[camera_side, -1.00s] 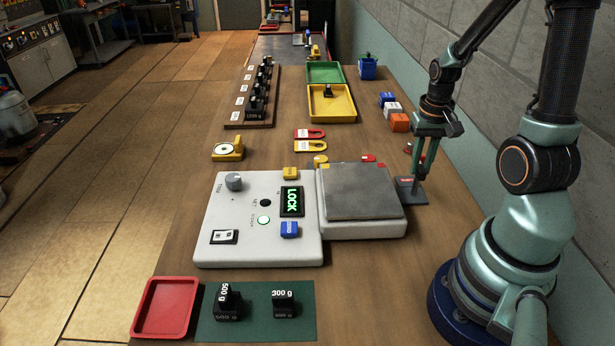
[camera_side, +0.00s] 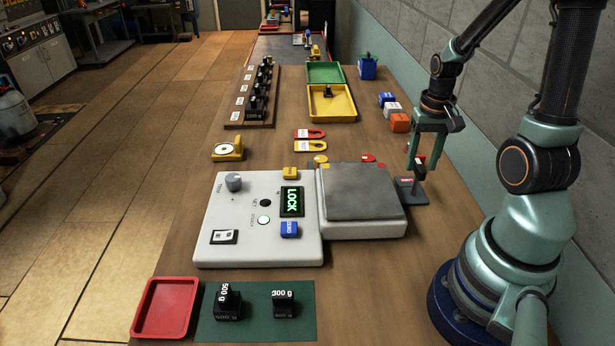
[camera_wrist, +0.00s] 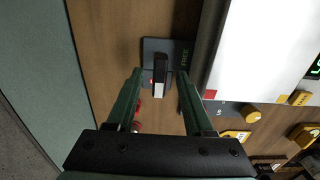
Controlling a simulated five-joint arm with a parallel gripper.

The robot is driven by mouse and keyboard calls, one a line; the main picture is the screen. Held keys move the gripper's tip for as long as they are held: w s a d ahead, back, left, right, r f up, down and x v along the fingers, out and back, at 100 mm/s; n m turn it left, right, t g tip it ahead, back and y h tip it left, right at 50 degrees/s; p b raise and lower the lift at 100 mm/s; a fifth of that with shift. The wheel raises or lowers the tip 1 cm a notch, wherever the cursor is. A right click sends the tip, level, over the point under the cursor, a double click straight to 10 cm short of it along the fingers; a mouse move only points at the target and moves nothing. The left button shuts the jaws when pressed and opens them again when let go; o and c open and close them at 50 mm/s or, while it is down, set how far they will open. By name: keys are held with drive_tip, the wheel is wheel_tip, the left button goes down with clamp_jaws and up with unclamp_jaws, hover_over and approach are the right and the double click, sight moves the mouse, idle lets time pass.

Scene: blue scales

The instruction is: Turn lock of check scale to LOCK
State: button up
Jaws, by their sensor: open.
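The check scale has a grey weighing pan (camera_side: 360,190) and a white console (camera_side: 225,225), whose display (camera_side: 291,201) shows LOCK in green. Its lock is a dark grey plate (camera_side: 411,190) on the table just right of the pan, with an upright lever (camera_side: 420,172). In the wrist view the lever (camera_wrist: 160,76) shows on the plate (camera_wrist: 153,46), with the word FREE to its right. My gripper (camera_wrist: 159,74) is open, fingers on either side of the lever with gaps visible. In the side view my gripper (camera_side: 424,162) is above the plate; contact cannot be told.
Orange, white and blue blocks (camera_side: 398,122) stand behind my gripper near the wall. Red and yellow tags (camera_side: 310,146) lie behind the scale. Black weights (camera_side: 283,303) stand on a green mat in front. The wall runs close along the right.

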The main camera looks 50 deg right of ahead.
wheel_tip(320, 180, up, 11)
idle(0.4)
drive_tip(key=w+a+r+n+t, duration=0.2)
drive_tip(key=a+n, duration=0.2)
drive_tip(key=a, duration=0.5)
drive_tip(key=w+a+r+n+t, duration=0.3)
drive_tip(key=a+n, duration=0.2)
drive_tip(key=a, duration=0.5)
drive_tip(key=shift+r+t, duration=0.25)
drive_tip(key=shift+t, duration=0.05)
